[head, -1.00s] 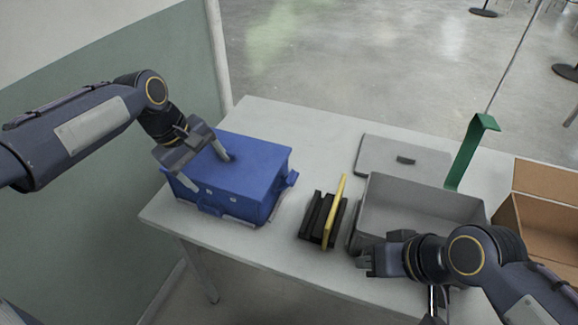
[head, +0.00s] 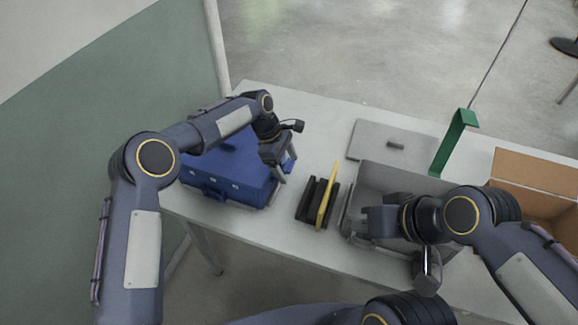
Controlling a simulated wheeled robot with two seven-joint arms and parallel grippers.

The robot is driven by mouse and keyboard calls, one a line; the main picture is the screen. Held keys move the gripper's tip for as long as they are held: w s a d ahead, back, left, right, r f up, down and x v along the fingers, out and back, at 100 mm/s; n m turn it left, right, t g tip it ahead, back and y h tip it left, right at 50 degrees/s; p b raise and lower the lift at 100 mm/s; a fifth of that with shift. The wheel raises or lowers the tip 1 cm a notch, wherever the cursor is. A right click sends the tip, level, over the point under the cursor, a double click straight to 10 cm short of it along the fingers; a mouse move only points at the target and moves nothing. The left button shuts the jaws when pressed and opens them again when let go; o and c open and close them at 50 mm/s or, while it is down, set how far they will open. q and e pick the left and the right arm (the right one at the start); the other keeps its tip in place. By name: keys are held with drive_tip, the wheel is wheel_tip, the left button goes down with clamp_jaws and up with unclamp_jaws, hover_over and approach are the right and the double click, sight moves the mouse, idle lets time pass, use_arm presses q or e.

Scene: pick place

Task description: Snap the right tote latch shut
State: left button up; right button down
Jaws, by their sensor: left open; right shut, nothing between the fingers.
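The blue tote (head: 228,163) stands at the left end of the table with its lid on. Its front latch (head: 213,194) shows on the near side. The right latch (head: 291,165) is a small blue piece at the tote's right side, partly hidden by my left gripper; I cannot tell its exact angle. My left gripper (head: 284,172) is open, fingers pointing down beside the right side of the tote, close to the right latch. I cannot tell whether it touches.
Black slabs and a yellow one (head: 326,203) stand between the tote and the open grey bin (head: 390,178). A grey lid (head: 375,140) lies behind the bin. A green hooked stand (head: 452,143) and a cardboard box (head: 540,180) are at the right. Table behind the slabs is clear.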

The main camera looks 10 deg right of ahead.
use_arm(q)
drive_tip(key=shift+x, duration=1.05)
drive_tip(key=shift+c, duration=0.4)
drive_tip(key=c, duration=0.9)
drive_tip(key=shift+a+g+h, duration=0.15)
drive_tip(key=shift+g+h, duration=0.15)
drive_tip(key=shift+h, duration=0.1)
drive_tip(key=shift+w+a+r+g+h+b, duration=0.25)
drive_tip(key=shift+r+g+h+b, duration=0.2)
drive_tip(key=shift+h, duration=0.35)
drive_tip(key=o, duration=1)
